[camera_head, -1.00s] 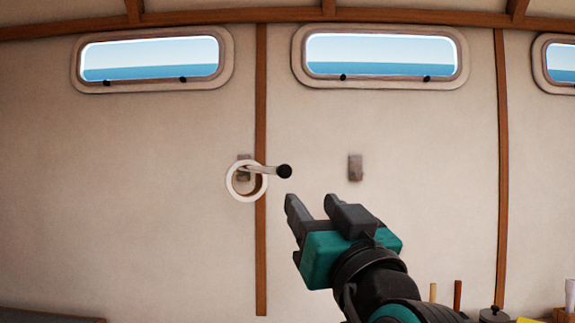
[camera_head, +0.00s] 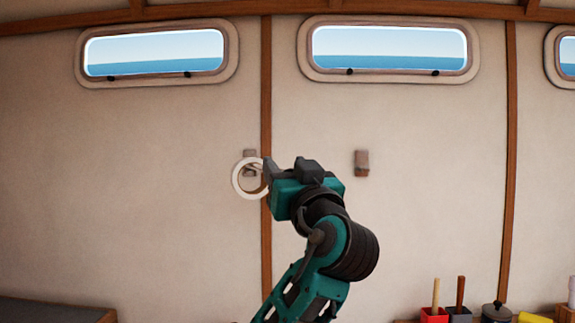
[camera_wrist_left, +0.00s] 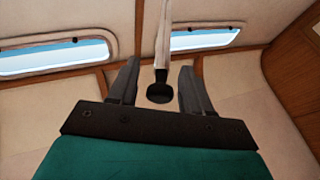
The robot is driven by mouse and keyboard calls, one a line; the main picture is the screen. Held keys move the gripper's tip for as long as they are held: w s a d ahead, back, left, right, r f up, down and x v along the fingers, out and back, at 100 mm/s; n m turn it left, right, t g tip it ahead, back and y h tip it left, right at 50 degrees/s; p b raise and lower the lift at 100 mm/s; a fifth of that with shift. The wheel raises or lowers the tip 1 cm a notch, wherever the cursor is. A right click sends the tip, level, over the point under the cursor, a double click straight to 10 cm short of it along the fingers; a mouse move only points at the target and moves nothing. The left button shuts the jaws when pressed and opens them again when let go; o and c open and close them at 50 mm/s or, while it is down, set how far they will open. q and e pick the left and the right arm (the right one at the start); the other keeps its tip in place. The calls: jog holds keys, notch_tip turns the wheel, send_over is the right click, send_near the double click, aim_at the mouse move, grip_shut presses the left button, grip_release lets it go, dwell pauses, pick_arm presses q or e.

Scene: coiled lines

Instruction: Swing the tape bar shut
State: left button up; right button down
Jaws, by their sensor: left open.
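The tape bar (camera_wrist_left: 162,40) is a pale rod with a black knob (camera_wrist_left: 159,93) on its end. In the left wrist view the knob lies between the two fingers of my left gripper (camera_wrist_left: 160,68), with a gap on each side. In the head view my left gripper (camera_head: 270,169) covers most of the bar. The gripper is open. A white tape ring (camera_head: 236,178) hangs around the bar by the left wall bracket (camera_head: 249,155). A second small bracket (camera_head: 361,163) sits on the wall to the right, empty. My right gripper is out of view.
A vertical wooden strip (camera_head: 266,90) runs down the wall behind the gripper. Framed windows (camera_head: 388,76) are above. Red (camera_head: 434,315) and grey holders, a dark lidded pot (camera_head: 496,313) and a yellow item (camera_head: 535,318) stand low at the right. The wall between the brackets is clear.

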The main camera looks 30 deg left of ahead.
pick_arm(q)
grip_shut()
dwell(0.5)
